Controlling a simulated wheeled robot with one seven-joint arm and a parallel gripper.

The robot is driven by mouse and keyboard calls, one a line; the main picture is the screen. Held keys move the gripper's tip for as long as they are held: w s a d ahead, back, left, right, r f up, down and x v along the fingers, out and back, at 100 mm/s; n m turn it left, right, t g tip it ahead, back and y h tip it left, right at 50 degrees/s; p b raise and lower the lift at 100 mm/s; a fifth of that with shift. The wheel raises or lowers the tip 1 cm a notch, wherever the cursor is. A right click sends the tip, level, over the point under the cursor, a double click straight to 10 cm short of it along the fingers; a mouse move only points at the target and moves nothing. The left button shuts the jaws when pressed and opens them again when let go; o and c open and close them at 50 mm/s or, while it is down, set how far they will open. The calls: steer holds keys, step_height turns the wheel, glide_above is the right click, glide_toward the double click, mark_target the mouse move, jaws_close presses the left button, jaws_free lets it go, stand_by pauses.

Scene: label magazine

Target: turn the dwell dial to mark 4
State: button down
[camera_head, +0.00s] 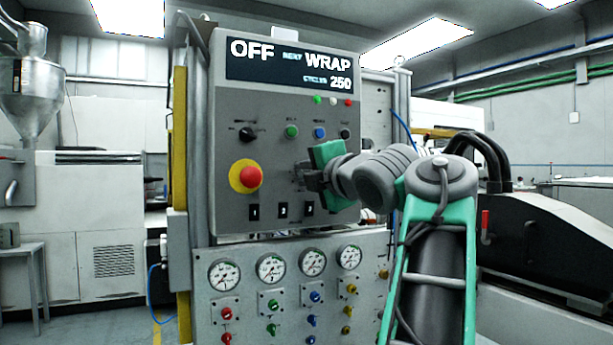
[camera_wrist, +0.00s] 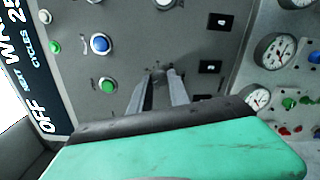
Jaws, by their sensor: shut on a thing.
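My gripper (camera_head: 311,177) is at the grey control panel (camera_head: 225,205), in its middle row, right of the red stop button. In the wrist view its two grey fingers (camera_wrist: 160,82) reach the panel and close on a small dark knob, taken to be the dwell dial (camera_wrist: 159,73). The fingers hide most of the dial in both views. Its pointer and mark numbers are not readable, so I cannot tell its setting.
A red stop button on a yellow ring (camera_head: 248,177) protrudes left of my gripper. A black selector (camera_head: 247,133), a green button (camera_head: 291,131) and a blue button (camera_head: 320,133) sit above. Rocker switches (camera_head: 283,209) and gauges (camera_head: 271,268) are below. The display (camera_head: 290,66) reads OFF.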

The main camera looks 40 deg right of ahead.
steer(key=c, duration=1.2)
jaws_free()
steer(key=shift+c, duration=0.2)
steer(key=shift+s, duration=0.1)
steer(key=v, duration=0.7)
steer(key=shift+s+p, duration=0.35)
steer(key=shift+p, duration=0.1)
steer(key=shift+a, duration=0.1)
